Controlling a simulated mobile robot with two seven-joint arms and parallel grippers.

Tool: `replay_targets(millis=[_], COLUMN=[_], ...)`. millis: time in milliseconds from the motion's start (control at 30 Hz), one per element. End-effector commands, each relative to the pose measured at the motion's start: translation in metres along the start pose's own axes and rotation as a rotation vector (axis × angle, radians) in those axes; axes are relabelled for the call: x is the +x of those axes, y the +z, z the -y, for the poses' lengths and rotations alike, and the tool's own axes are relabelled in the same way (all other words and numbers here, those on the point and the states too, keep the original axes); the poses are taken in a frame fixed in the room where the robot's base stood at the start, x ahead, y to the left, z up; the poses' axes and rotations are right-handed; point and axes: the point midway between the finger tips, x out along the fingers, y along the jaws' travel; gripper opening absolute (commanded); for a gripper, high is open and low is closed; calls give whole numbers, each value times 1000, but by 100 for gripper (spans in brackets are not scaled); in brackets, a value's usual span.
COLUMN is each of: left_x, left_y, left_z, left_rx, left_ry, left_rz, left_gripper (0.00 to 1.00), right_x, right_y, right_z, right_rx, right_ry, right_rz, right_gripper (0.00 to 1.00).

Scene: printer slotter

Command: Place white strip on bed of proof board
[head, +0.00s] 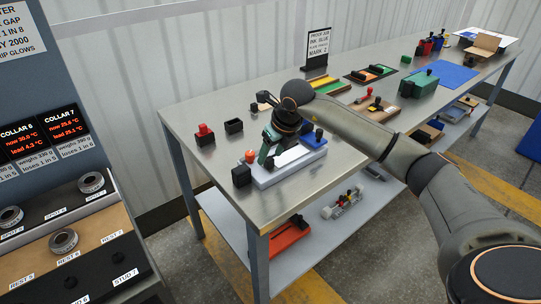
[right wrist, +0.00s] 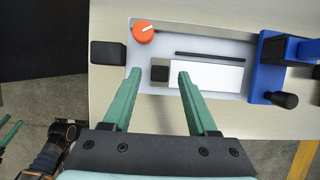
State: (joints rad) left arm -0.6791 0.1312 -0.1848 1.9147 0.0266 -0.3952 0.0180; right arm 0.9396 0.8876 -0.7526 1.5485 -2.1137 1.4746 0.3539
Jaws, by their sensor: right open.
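The proof board (head: 262,181) is a pale slab on the near end of the metal table. It has an orange knob (right wrist: 144,32) at one end and a blue block with a black handle (right wrist: 269,68) at the other. The white strip (right wrist: 212,76), with a black block (right wrist: 159,73) at its left end, lies over the pale bed (right wrist: 200,32); I cannot tell whether it rests fully flat. My right gripper (right wrist: 159,75) is open, its green fingers on either side of the black block. Green fingers, apparently my left gripper's (right wrist: 8,131), show partly at the wrist view's left edge.
A black cube (head: 241,175) stands beside the board's knob end. A red-topped block (head: 204,134) and an open black box (head: 234,126) stand behind on clear metal. A sign (head: 318,46), coloured trays and a green box (head: 420,83) are farther along.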

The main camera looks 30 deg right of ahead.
Motion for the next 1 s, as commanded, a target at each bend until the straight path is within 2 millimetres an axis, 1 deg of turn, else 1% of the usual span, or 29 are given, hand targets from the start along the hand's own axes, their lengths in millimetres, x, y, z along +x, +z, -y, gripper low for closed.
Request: replay_targets(millis=[33, 200, 400, 500, 567, 633, 667, 733, 767, 800, 867, 900, 967, 1000], left_x=[0, 0, 0, 0, 0, 0, 0, 1, 1, 1, 1, 1, 0, 0], left_y=[0, 0, 0, 0, 0, 0, 0, 0, 0, 0, 0, 0, 0, 0], left_z=[0, 0, 0, 0, 0, 0, 0, 0, 0, 0, 0, 0, 0, 0], left_rx=[0, 0, 0, 0, 0, 0, 0, 0, 0, 0, 0, 0, 0, 0], left_ry=[0, 0, 0, -1, -1, -1, -1, -1, -1, -1, -1, -1, -1, -1], left_rz=[0, -1, -1, -1, -1, -1, -1, -1, -1, -1, -1, -1, -1, -1], left_gripper=[59, 59, 59, 59, 59, 59, 59, 59, 59, 59, 59, 59, 59, 59], right_x=[-10, -48, -87, -99, -103, -103, -100, -87, -80, -69, -56, -52, -54, -59], right_y=[1, 1, 1, 1, 0, -1, -2, -7, -11, -18, -31, -40, -54, -61], right_z=[1, 1, 0, 0, 0, -6, -12, -38, -55, -82, -129, -163, -209, -235], right_rx=[-2, -1, 0, -1, -2, -9, -16, -41, -56, -74, -83, -76, -34, 10], right_ry=[-2, -2, -2, -1, 0, 19, 39, 128, 188, 286, 466, 601, 805, 936], right_rz=[5, 6, 5, 3, 2, -2, -3, -8, -11, -16, -21, -21, -20, -15], right_gripper=[59, 59, 59, 59, 59, 59, 59, 59, 59, 59, 59, 59, 59, 59])
